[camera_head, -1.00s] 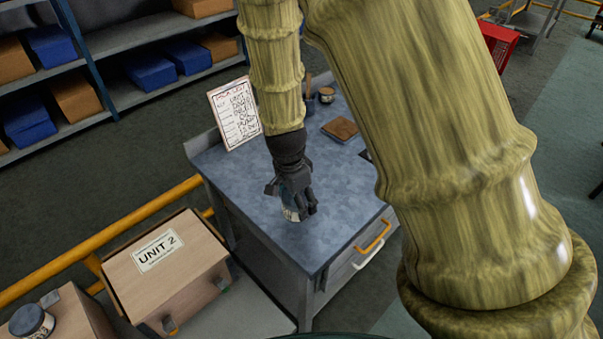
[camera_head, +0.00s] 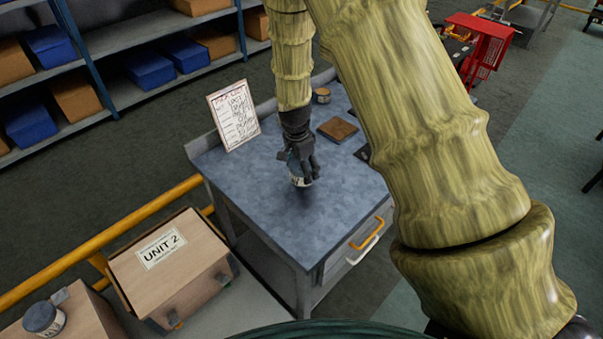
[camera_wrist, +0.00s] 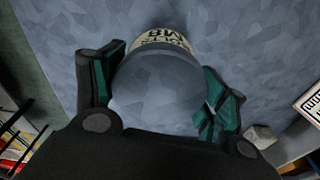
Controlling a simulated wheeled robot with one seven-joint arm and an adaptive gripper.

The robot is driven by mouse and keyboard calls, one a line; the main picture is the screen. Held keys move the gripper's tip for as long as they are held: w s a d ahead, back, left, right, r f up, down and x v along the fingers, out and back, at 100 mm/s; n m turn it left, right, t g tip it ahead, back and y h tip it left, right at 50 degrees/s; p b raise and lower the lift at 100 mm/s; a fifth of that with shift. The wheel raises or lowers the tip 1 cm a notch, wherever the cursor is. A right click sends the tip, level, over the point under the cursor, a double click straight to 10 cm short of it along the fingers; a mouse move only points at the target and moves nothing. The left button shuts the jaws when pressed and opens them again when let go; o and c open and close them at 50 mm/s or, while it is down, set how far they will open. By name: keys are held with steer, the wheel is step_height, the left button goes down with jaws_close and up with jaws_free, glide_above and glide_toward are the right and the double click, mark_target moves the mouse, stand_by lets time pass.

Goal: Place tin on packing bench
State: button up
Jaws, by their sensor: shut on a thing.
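The tin (camera_head: 299,180) has a pale label with dark lettering and a grey lid; in the wrist view the tin (camera_wrist: 157,85) sits between both fingers. My gripper (camera_head: 300,172) is shut on it, pointing down over the middle of the blue-grey top of the packing bench (camera_head: 250,200). In the wrist view my gripper (camera_wrist: 160,95) has a finger on each side of the tin. The tin is close to the bench top; I cannot tell whether it touches. My gripper hides most of it in the head view.
A pick list board (camera_head: 234,115) stands at the bench's back left. A brown block (camera_head: 338,129) and a small jar (camera_head: 322,95) are farther back. A UNIT 2 box (camera_head: 172,268) and another tin (camera_head: 43,318) are at lower left. The bench's front half is clear.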

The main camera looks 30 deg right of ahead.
steer(key=shift+s+f, duration=0.1)
steer(key=shift+f, duration=0.15)
steer(key=shift+w+f+p, duration=0.2)
steer(key=shift+f+p, duration=0.55)
steer(key=shift+f, duration=0.45)
steer(key=shift+s+f, duration=0.1)
steer(key=shift+f, duration=0.15)
steer(key=o, duration=1.4)
steer(key=shift+c, duration=0.2)
